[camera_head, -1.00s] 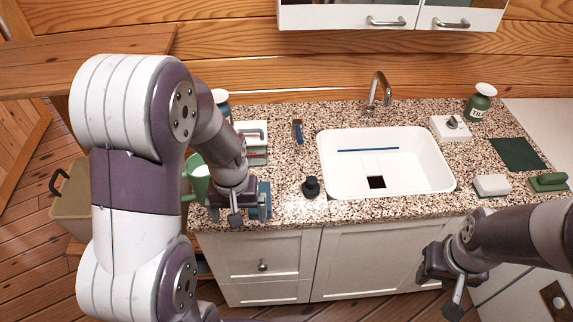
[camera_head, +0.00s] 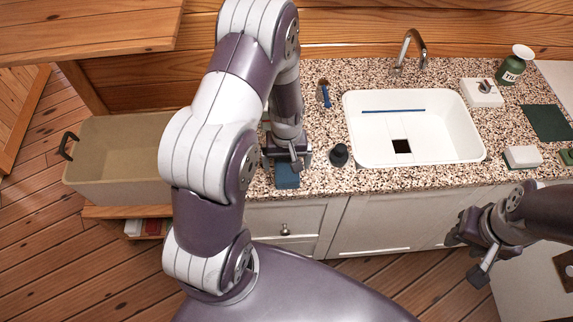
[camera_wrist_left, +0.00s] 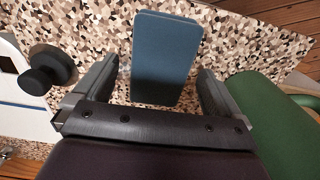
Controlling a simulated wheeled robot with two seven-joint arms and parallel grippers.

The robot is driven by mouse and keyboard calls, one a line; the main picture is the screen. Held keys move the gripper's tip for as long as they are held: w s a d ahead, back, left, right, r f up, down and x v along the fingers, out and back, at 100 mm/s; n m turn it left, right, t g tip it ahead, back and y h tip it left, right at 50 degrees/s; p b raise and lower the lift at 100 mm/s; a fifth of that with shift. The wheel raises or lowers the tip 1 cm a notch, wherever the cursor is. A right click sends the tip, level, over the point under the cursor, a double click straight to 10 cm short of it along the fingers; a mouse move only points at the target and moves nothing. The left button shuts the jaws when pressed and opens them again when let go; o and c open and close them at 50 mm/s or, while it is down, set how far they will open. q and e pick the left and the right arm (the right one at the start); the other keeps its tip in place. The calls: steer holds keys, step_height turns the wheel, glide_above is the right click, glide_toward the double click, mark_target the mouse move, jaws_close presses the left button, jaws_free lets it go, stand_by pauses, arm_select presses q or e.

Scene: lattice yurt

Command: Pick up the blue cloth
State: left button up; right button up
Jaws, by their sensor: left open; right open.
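The blue cloth (camera_head: 287,178) looks like a flat folded blue pad on the front edge of the speckled counter, partly hidden by my left gripper in the head view. In the left wrist view the blue cloth (camera_wrist_left: 165,50) lies ahead, between the lines of the two fingers. My left gripper (camera_head: 283,158) is open over the counter at the cloth; its fingers (camera_wrist_left: 153,88) show on either side of the cloth's near end. I cannot tell whether they touch it. My right gripper (camera_head: 466,256) is open and empty in front of the cabinets, away from the cloth.
A black knobbed object (camera_head: 339,156) stands right of the cloth, and a green object (camera_wrist_left: 265,115) is close by the right finger in the wrist view. The white sink (camera_head: 440,158) is further right. A beige bin (camera_head: 125,135) stands left.

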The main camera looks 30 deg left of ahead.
arm_select(q)
steer(key=shift+s+d+f, duration=0.1)
steer(key=shift+d+f, duration=0.05)
steer(key=shift+f, duration=0.8)
steer(key=c, duration=1.1)
steer(key=shift+o, duration=0.2)
steer(key=shift+r, duration=0.2)
steer(key=shift+r, duration=0.25)
steer(key=r, duration=0.2)
steer(key=r+b, duration=0.1)
steer(key=shift+w+d+r, duration=0.2)
steer(key=shift+d+r, duration=0.1)
steer(key=shift+r, duration=0.1)
steer(key=w+d+r+b, duration=0.1)
steer(key=w+d+r, duration=0.1)
steer(key=d+r, duration=0.4)
steer(key=d, duration=0.4)
steer(key=shift+w+d+r, duration=0.15)
steer(key=shift+d+r, duration=0.1)
steer(key=shift+d, duration=0.05)
